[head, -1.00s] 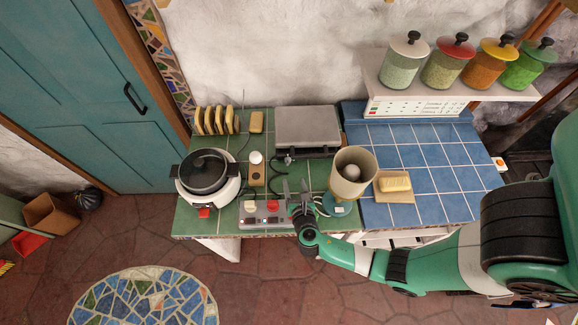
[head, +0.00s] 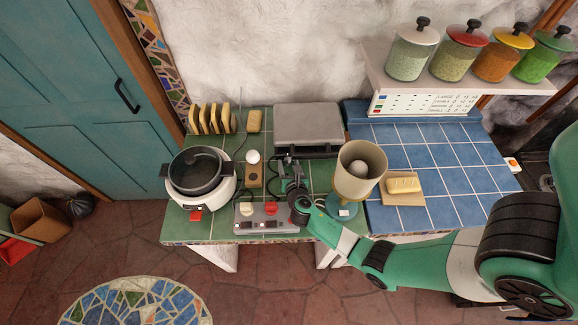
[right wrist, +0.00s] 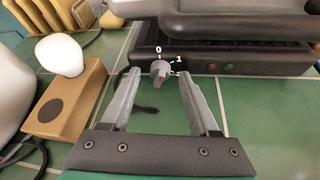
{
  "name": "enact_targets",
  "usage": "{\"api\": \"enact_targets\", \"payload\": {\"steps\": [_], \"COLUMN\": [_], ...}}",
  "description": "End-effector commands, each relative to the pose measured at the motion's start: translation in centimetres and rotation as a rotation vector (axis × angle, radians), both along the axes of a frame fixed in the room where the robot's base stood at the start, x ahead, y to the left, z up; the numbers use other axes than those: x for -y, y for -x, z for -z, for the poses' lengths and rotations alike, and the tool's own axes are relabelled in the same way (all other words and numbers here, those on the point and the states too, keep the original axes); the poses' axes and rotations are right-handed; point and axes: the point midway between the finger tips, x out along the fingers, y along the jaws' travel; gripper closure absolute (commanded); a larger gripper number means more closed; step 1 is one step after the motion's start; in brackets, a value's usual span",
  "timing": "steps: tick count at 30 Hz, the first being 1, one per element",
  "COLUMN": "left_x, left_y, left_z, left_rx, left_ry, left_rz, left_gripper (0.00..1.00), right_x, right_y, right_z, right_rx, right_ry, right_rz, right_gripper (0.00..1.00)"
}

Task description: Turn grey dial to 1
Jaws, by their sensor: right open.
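The grey dial (right wrist: 160,71) sits on the black front of the grill in the right wrist view. The grill (head: 307,122) has a grey lid and stands at the back of the green tiles. My right gripper (right wrist: 155,77) is open, with its two fingers to the left and right of the dial and no clear contact. In the head view my right gripper (head: 292,180) is in front of the grill. My left gripper is not in view.
A wooden block with a white bulb (right wrist: 60,88) stands left of the gripper. A power strip (head: 262,218) lies in front, a lamp (head: 357,172) stands right of the arm, and a white cooker (head: 203,190) stands at left. A cable runs near the grill.

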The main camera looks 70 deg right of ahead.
Motion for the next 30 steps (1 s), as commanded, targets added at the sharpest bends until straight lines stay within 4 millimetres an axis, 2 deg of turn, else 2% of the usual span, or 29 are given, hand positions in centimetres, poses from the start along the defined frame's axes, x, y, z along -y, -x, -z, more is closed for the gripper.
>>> {"api": "enact_targets", "payload": {"steps": [1,9,11,17,25,30], "left_x": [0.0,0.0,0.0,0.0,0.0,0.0], "left_y": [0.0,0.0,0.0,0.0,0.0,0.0], "left_z": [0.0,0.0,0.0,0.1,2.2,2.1], "left_rx": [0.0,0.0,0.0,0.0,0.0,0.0], "left_ry": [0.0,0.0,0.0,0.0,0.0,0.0], "left_rz": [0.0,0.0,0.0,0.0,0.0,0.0], "left_gripper": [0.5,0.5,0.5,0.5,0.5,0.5], "right_x": [0.0,0.0,0.0,0.0,0.1,0.1], "right_y": [0.0,0.0,0.0,0.0,0.4,0.3], "right_z": [0.0,0.0,0.0,0.1,0.7,0.2], "right_rx": [0.0,0.0,0.0,0.012,0.299,0.343], "right_ry": [0.0,0.0,0.0,-0.005,-0.133,-0.156], "right_rz": [0.0,0.0,0.0,0.0,0.002,0.0], "right_gripper": [0.44,0.92,1.0,1.0,1.0,1.0]}}
